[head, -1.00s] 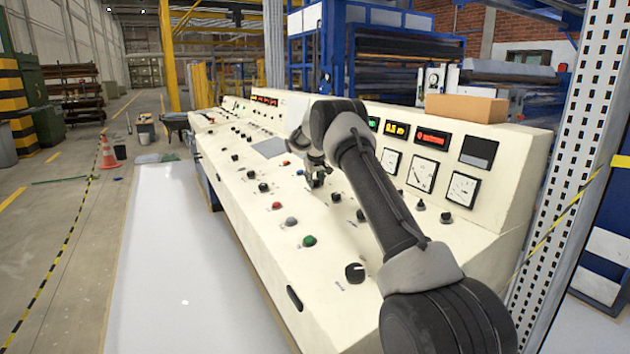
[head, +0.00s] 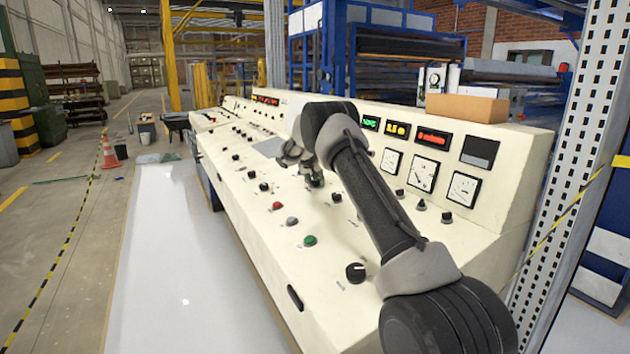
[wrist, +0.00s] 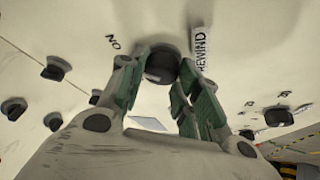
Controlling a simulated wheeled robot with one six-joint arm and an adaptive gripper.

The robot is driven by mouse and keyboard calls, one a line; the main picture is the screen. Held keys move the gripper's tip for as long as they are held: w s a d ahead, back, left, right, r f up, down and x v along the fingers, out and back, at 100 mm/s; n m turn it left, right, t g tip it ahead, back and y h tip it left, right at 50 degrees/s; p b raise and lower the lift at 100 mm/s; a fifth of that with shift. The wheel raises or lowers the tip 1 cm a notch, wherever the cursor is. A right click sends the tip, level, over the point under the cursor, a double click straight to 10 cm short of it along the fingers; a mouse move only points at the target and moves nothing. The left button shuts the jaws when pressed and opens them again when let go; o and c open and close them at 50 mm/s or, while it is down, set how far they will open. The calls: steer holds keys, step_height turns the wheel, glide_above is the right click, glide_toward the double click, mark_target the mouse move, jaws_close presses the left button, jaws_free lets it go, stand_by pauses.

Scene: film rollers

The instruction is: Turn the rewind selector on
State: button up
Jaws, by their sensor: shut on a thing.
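The rewind selector is a round black knob (wrist: 162,68) on the cream console panel, in the upper middle of the wrist view. A white label reading REWIND (wrist: 201,50) is beside it, and ON lettering (wrist: 113,42) is printed on its other side. My gripper (wrist: 164,80) has its green-padded fingers on either side of the knob and is shut on it. In the head view my gripper (head: 312,178) is down at the middle of the sloped panel, and my wrist partly hides the knob. The knob's pointer direction is not clear.
The cream console (head: 250,225) carries several other knobs and buttons, including a green button (head: 310,240) and a large black knob (head: 355,272) nearer me. Gauges and a cardboard box (head: 466,108) are on its back part. A perforated post (head: 570,170) stands at right.

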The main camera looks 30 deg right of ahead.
steer(key=o, duration=1)
steer(key=shift+r, duration=0.1)
steer(key=shift+s+a+r, duration=0.2)
steer(key=shift+r, duration=0.1)
steer(key=v, duration=1.1)
